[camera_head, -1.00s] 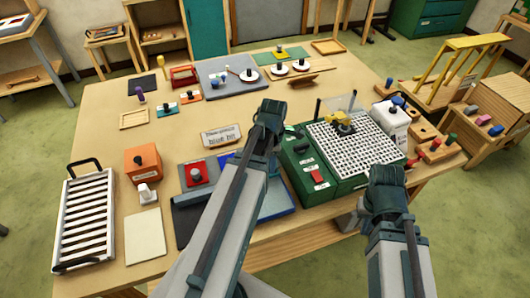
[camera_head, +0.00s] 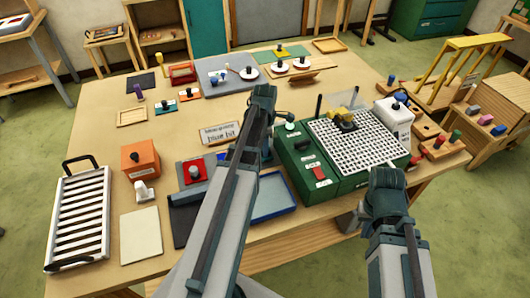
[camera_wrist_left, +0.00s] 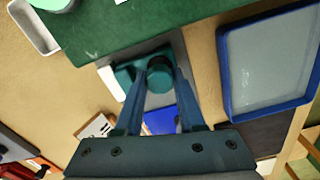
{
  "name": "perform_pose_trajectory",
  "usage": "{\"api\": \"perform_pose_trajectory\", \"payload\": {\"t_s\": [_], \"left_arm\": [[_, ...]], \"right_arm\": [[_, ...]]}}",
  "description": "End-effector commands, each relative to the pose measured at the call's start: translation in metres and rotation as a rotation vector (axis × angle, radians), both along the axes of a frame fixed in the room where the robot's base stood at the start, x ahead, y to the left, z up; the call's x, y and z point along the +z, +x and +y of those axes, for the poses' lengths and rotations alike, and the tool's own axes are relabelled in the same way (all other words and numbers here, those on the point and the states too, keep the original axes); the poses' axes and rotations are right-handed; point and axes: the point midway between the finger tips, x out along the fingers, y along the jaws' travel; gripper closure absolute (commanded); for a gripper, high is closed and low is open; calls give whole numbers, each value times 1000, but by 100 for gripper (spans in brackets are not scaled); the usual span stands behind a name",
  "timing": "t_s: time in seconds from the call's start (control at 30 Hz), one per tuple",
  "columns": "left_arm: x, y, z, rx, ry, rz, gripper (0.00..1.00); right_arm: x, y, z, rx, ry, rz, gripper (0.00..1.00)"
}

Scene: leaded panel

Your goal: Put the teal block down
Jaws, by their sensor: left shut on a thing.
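In the left wrist view the teal block (camera_wrist_left: 125,74) has a dark round knob on top. My left gripper (camera_wrist_left: 158,82) is shut on that knob, one finger on each side. The block is over or on a grey surface between the green machine and the blue-rimmed tray; I cannot tell whether it touches. In the head view my left arm hides the held block and fingertips. My right arm is at the lower right; its gripper fingers do not show.
The green machine (camera_head: 300,158) with a white grid stands to the right. The blue-rimmed tray (camera_head: 272,195) lies at the front. A red block (camera_head: 194,172), an orange box (camera_head: 140,160) and a slatted rack (camera_head: 78,228) are to the left.

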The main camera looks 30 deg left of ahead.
Motion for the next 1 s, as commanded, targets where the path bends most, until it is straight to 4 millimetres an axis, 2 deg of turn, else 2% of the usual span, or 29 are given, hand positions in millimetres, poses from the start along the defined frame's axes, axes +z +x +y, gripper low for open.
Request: {"api": "perform_pose_trajectory", "payload": {"t_s": [0.03,0.07,0.47,0.5,0.67,1.0], "left_arm": [[-12,0,0,0,0,0,100],[-13,0,0,0,0,0,100],[-14,0,0,0,0,0,100],[-14,0,0,0,0,0,60],[-13,0,0,0,0,0,32],[-12,0,0,0,0,0,32]], "right_arm": [[-11,0,0,0,0,0,100],[-13,0,0,0,0,0,100],[-14,0,0,0,0,0,100],[-14,0,0,0,0,0,100],[-13,0,0,0,0,0,100],[-12,0,0,0,0,0,100]]}}
